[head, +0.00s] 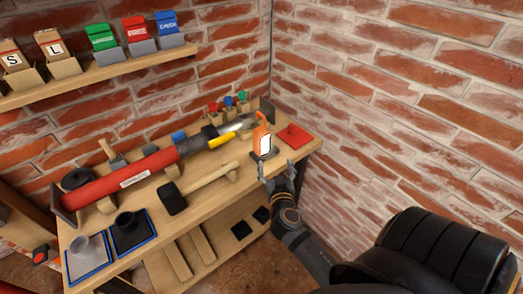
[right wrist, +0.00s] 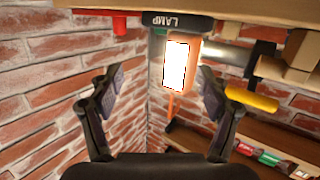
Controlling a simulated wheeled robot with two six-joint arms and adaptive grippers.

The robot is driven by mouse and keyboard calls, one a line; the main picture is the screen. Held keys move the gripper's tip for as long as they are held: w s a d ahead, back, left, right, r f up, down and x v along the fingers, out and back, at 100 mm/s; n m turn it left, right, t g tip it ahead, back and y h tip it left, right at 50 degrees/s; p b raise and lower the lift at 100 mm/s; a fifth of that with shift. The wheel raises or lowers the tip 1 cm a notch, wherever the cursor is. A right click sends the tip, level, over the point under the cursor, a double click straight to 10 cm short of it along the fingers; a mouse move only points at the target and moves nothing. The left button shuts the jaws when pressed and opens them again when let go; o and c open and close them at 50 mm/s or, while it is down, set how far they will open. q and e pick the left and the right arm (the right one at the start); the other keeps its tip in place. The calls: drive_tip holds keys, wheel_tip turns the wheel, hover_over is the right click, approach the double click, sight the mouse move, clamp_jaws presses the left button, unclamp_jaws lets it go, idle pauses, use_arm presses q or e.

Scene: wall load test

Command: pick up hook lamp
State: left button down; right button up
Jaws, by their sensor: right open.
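The hook lamp (head: 265,138) is orange with a glowing white panel and stands upright on a dark base near the right end of the workbench (head: 233,183). In the right wrist view, which is upside down, the lamp (right wrist: 176,65) hangs from a base marked LAMP (right wrist: 178,21), with its orange hook pointing down in the picture. My right gripper (head: 276,171) is open at the bench's front edge, just in front of the lamp. Its fingers (right wrist: 161,80) are spread to either side of the lamp in the wrist view, with no contact visible. My left gripper is out of view.
A red pad (head: 293,136) lies right of the lamp. A yellow-handled tool (head: 221,140) and a long red tube (head: 130,176) lie to its left, with a mallet (head: 200,187) in front. Brick walls close in behind and at right.

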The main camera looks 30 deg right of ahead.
sight(262, 143)
drive_tip(key=w+r, duration=0.1)
drive_tip(key=w, duration=0.1)
drive_tip(key=w+t+y+p, duration=0.1)
drive_tip(key=w, duration=0.1)
drive_tip(key=w+r+n+t+p, duration=0.1)
drive_tip(key=w, duration=0.1)
drive_tip(key=shift+w+a+r, duration=0.2)
drive_tip(key=shift+w+r, duration=0.05)
drive_tip(key=shift+r, duration=0.05)
drive_tip(key=shift+w+d+f, duration=0.1)
drive_tip(key=shift+w+f, duration=0.05)
drive_tip(key=shift+w, duration=0.05)
drive_tip(key=shift+w+d+r+p, duration=0.25)
drive_tip(key=shift+w+p, duration=0.25)
drive_tip(key=shift+w, duration=0.05)
drive_tip(key=shift+w+d+r+p, duration=0.2)
drive_tip(key=shift+w+r+p, duration=0.05)
drive_tip(key=shift+w+p, duration=0.25)
drive_tip(key=shift+w+d+f, duration=0.2)
drive_tip(key=shift+w+d, duration=0.1)
drive_tip(key=shift+w, duration=0.25)
drive_tip(key=shift+w+d+f, duration=0.15)
drive_tip(key=shift+w+d, duration=0.1)
drive_tip(key=shift+w, duration=0.3)
drive_tip(key=shift+w+d+f, duration=0.1)
drive_tip(key=shift+w+f, duration=0.05)
drive_tip(key=shift+w, duration=0.1)
drive_tip(key=shift+s, duration=0.1)
drive_tip(key=shift+c, duration=1.1)
clamp_jaws()
